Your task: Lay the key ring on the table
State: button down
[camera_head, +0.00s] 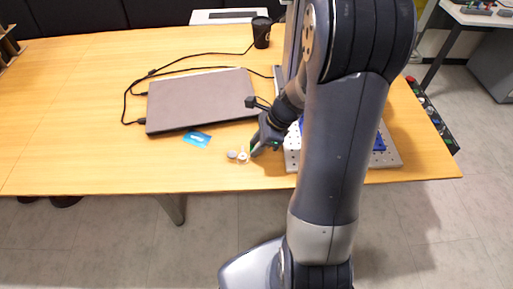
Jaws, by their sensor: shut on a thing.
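The key ring (243,156) is a small pale ring shape at the table's front middle, with a small grey round piece (232,155) at its left. My gripper (254,151) is at the right side of the key ring and is shut on it. The fingertips are small and partly hidden in this view, and I cannot tell whether the key ring touches the table. The table (80,120) is light wood, and its top is bare just left of the key ring.
A closed laptop (200,98) with black cables lies behind the key ring. A blue card (197,138) lies in front of it. A perforated metal plate (388,160) with blue parts is to the right, partly behind my arm. A black cup (261,32) stands at the back.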

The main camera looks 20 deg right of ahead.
jog(key=shift+f, duration=0.7)
jog(key=shift+f, duration=0.15)
jog(key=c, duration=1.1)
grip_release()
jog(key=shift+d+r, duration=0.15)
jog(key=shift+r, duration=0.3)
jog(key=p+v, duration=0.2)
jog(key=v, duration=0.9)
jog(key=shift+r, duration=0.15)
jog(key=shift+d, duration=0.1)
